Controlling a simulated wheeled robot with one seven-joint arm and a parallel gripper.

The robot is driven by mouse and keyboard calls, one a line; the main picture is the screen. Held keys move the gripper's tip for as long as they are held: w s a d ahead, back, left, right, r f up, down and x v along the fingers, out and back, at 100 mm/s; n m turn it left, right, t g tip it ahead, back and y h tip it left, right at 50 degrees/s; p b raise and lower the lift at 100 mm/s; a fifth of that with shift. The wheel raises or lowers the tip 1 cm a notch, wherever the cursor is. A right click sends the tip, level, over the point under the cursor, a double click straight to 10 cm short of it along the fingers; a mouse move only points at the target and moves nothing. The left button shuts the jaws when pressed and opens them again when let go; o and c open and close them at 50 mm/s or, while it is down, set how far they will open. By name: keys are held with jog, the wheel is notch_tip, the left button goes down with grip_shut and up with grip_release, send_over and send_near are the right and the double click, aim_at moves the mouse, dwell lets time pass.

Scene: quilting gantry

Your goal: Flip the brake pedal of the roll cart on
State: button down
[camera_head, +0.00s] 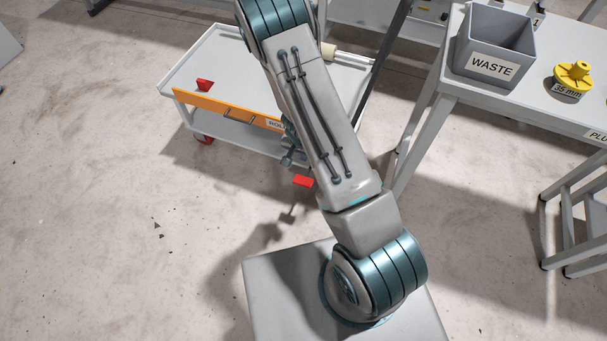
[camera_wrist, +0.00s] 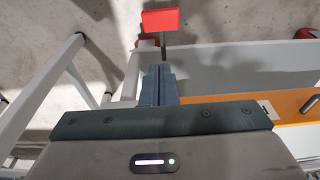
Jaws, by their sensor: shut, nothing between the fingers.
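The roll cart (camera_head: 195,72) is a light grey two-shelf cart with an orange front panel (camera_head: 215,107) and a partly hidden label. A red brake pedal (camera_head: 303,181) sticks out low at its near right corner. In the wrist view the red pedal (camera_wrist: 160,20) sits on a short dark stem just beyond the fingertips. My gripper (camera_head: 288,160) is shut and empty, close above the pedal; its fingers (camera_wrist: 158,72) point at the stem. I cannot tell whether they touch it. My arm hides the cart's right part.
A white table (camera_head: 450,75) with a grey WASTE bin (camera_head: 495,40) and a yellow 35 mm part (camera_head: 573,78) stands right.

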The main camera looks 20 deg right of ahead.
jog(key=b, duration=0.8)
send_over(303, 180)
jog(key=f, duration=1.1)
jog(key=shift+w+d, duration=0.2)
jog(key=shift+d, duration=0.2)
jog(key=f+b, duration=0.1)
jog(key=b, duration=0.1)
jog(key=s+f+b, duration=0.1)
jog(key=shift+a+f+b, duration=0.3)
jog(key=shift+f+b, duration=0.05)
jog(key=shift+b, duration=0.05)
jog(key=shift+a+f+b, duration=0.2)
jog(key=shift+f+b, duration=0.05)
jog(key=shift+b, duration=0.15)
